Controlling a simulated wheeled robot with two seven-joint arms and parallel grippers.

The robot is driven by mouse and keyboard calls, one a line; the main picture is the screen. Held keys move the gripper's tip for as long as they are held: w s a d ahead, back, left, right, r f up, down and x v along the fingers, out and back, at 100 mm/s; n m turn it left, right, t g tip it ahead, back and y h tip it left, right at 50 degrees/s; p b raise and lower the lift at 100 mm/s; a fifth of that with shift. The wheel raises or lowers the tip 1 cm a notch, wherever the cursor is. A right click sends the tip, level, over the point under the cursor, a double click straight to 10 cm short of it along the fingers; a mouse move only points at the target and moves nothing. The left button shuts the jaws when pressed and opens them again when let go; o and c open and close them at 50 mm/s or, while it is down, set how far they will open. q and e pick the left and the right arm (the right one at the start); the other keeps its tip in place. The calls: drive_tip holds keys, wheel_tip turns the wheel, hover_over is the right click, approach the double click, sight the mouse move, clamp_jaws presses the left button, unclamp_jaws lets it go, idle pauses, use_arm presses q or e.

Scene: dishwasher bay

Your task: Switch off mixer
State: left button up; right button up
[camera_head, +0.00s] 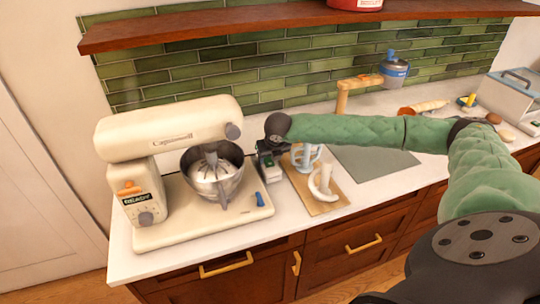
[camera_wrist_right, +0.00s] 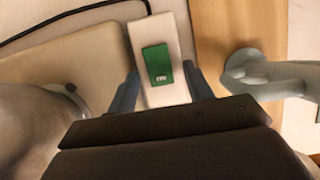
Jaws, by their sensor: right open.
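The cream stand mixer (camera_head: 165,130) stands at the left of the counter, its head lowered over a steel bowl (camera_head: 225,185). Its side has an orange lever (camera_head: 128,187), a dark display (camera_head: 136,199) and a grey knob (camera_head: 145,218). My right gripper (camera_head: 268,168) is just right of the bowl, pointing down. In the right wrist view it is open, its fingers to either side of a white switch box (camera_wrist_right: 170,92) with a green rocker (camera_wrist_right: 157,65). Whether the fingers touch the box is unclear. My left gripper is out of view.
A black cable (camera_wrist_right: 60,18) runs behind the mixer base (camera_wrist_right: 70,70). A grey mat (camera_head: 370,165) lies further right. A wooden shelf (camera_head: 270,22) hangs above.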

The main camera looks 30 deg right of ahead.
drive_tip(key=shift+w+f, duration=0.15)
drive_tip(key=shift+f, duration=0.05)
drive_tip(key=shift+c, duration=0.4)
drive_tip(key=c, duration=0.9)
drive_tip(key=shift+w+g+b, duration=0.15)
drive_tip(key=shift+g+b, duration=0.25)
drive_tip(key=shift+b, duration=0.05)
drive_tip(key=shift+w+g+y+b, duration=0.15)
drive_tip(key=shift+g+y+b, duration=0.15)
drive_tip(key=shift+g+b, duration=0.25)
drive_tip(key=shift+d+r+g, duration=0.1)
drive_tip(key=shift+r+g, duration=0.1)
drive_tip(key=shift+g, duration=0.25)
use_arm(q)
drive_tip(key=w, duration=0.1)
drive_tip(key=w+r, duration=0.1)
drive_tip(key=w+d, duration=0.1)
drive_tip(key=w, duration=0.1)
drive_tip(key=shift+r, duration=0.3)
